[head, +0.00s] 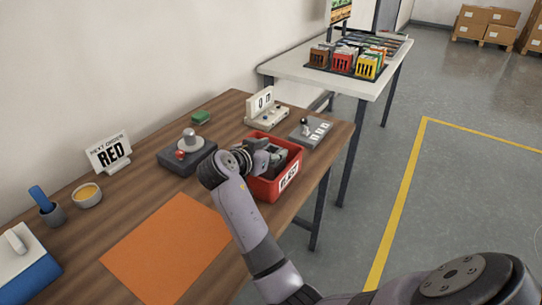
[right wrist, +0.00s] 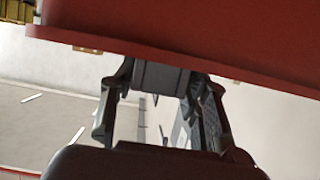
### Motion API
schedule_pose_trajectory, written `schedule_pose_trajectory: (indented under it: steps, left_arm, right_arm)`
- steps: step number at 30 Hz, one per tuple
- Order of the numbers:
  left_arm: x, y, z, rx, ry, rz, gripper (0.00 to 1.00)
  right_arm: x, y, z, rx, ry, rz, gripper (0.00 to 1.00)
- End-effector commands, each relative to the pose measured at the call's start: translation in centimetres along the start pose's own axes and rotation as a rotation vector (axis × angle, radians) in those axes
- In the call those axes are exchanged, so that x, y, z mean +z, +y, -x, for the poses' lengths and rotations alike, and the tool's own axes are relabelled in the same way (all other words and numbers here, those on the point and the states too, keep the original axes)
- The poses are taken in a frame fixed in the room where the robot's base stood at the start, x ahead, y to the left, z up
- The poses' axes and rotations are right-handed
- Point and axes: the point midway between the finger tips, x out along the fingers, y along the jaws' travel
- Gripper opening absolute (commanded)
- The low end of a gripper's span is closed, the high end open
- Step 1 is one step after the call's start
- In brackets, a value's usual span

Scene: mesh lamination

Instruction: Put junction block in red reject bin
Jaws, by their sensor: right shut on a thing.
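The red reject bin (head: 264,188) stands near the right edge of the wooden table, with a white label on its front. My right gripper (head: 274,156) reaches over the bin's opening, its fingers within the rim's outline. In the right wrist view, the gripper (right wrist: 160,85) is shut on a dark grey block, the junction block (right wrist: 158,74), held between the fingertips. The red bin wall (right wrist: 190,40) fills the top of that view, close to the fingertips. In the head view the block is hard to tell from the dark fingers. My left gripper is out of view.
A grey device with a knob (head: 187,155) stands left of the bin, and a lever box (head: 310,131) and a counter device (head: 266,113) behind it. An orange mat (head: 165,250) lies in front. A "NEXT ORDER RED" sign (head: 110,154) stands at left.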

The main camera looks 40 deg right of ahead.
Motion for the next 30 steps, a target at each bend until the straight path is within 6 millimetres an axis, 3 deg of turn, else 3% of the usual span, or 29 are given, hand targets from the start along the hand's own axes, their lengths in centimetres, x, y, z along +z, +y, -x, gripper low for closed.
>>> schedule_pose_trajectory:
  steps: [4,16,17,25,30]
  left_arm:
    - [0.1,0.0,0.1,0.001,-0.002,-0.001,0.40]
    - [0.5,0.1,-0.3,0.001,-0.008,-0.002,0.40]
    - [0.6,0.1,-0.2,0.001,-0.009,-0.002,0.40]
    - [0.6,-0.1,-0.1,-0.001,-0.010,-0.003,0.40]
    - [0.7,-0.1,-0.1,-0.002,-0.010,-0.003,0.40]
  right_arm:
    - [1.5,0.0,-0.7,-0.001,0.002,0.001,0.01]
    - [2.1,0.0,-0.9,-0.001,0.002,-0.002,0.01]
    - [2.1,0.0,-0.9,-0.001,0.000,-0.001,0.43]
    - [2.1,0.0,-0.9,0.000,0.000,-0.001,0.61]
    - [2.0,0.0,-0.9,0.000,0.000,-0.001,0.62]
